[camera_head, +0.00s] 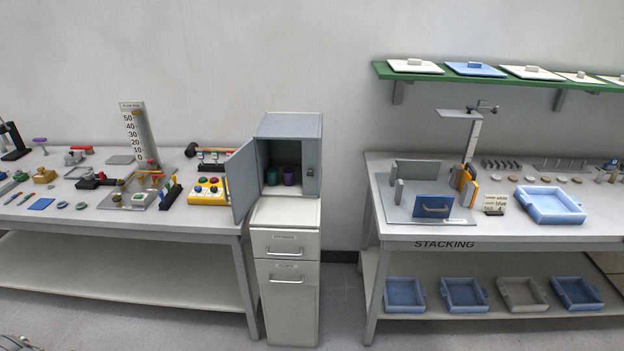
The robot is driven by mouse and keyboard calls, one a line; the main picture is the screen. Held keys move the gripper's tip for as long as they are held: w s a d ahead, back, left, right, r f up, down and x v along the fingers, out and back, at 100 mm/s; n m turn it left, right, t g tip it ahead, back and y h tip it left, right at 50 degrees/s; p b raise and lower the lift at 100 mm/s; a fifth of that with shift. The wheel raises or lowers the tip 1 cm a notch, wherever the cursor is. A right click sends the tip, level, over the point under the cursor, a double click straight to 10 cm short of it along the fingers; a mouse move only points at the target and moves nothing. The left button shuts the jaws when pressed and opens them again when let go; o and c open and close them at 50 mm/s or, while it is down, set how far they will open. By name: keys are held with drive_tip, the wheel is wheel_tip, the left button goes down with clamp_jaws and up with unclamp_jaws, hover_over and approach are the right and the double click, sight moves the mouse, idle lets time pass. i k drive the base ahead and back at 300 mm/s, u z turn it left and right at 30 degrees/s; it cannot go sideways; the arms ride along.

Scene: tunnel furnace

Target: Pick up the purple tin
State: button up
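The purple tin (289,176) stands upright inside the small grey cabinet (290,126), on the right side of its dark interior. A teal tin (271,177) stands close to its left. The cabinet door (242,181) is swung open to the left. The cabinet's right front part partly borders the view of the purple tin. My gripper is not in view.
The cabinet sits on a white drawer unit (287,245) between two benches. The left bench (120,220) holds many small tools and a yellow button box (208,192). The right bench (480,229) holds a blue tray (549,205). Floor shows in front.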

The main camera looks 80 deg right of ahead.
sight(289, 173)
drive_tip(key=k, duration=1.65)
drive_tip(key=z, duration=1.95)
drive_tip(key=i, duration=0.55)
drive_tip(key=z, duration=0.1)
